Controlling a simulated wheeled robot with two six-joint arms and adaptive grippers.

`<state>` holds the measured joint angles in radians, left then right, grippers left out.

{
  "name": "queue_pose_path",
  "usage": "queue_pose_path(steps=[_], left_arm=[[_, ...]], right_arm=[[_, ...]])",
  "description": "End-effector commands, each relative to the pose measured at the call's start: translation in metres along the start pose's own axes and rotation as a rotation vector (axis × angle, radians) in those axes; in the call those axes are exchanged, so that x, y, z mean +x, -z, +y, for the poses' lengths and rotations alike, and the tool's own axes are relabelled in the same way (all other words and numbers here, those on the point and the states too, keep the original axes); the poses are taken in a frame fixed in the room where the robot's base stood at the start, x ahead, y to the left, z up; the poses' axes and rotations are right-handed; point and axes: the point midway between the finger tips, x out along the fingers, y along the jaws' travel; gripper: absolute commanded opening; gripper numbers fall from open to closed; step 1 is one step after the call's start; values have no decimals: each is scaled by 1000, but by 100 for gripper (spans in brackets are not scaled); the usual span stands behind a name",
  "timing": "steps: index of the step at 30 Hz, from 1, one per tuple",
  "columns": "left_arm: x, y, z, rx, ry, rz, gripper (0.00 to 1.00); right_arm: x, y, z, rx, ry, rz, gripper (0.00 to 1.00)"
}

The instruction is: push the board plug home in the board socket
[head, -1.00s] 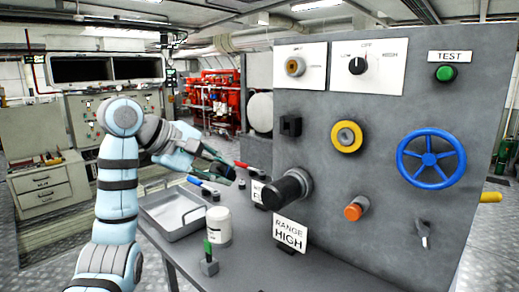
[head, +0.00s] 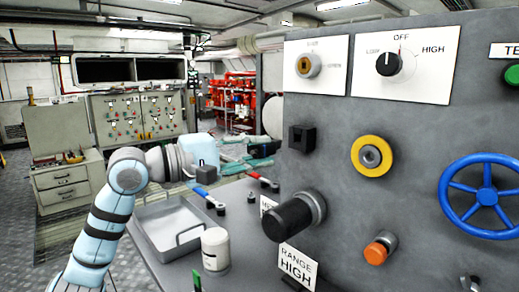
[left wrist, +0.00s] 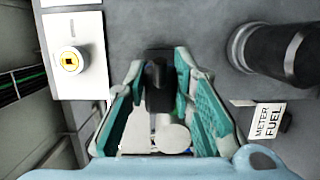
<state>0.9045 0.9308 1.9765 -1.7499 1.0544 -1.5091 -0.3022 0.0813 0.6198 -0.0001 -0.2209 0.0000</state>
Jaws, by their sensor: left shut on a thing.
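The board socket (head: 302,138), a black square block, is fixed to the grey panel left of the yellow ring. My left gripper (head: 262,153) is in front of the panel, left of the socket and a little below it in the head view. In the left wrist view its teal fingers (left wrist: 158,85) are closed on a dark piece, the board plug (left wrist: 157,98). The plug lines up roughly with the socket behind it, which it partly hides. I cannot tell whether they touch. My right gripper is not in view.
A black cylinder (head: 291,216) juts from the panel below the socket and also shows in the left wrist view (left wrist: 285,52). A metal tray (head: 158,233), a white jar (head: 215,250) and levers with red and blue grips stand on the bench.

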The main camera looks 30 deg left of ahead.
Motion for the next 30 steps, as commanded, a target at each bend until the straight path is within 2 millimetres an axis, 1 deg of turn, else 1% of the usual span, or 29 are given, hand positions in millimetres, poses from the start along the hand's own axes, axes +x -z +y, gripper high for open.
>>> queue_pose_path(steps=[1, 3, 7, 12, 18, 22, 30], left_arm=[[0, 0, 0, 0, -1, -1, 0], [0, 0, 1, -1, 2, 1, 0], [6, 1, 4, -3, 3, 0, 0], [25, 6, 6, -6, 4, 1, 0], [44, 11, 4, -4, 3, 2, 0], [49, 13, 2, -2, 4, 3, 0], [50, 13, 0, -1, 4, 3, 0]], right_arm=[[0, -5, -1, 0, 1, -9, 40], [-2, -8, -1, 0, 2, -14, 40], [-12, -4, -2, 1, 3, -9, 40], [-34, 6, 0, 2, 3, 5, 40], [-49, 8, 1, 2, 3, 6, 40], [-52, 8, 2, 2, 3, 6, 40], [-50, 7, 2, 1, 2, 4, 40]])
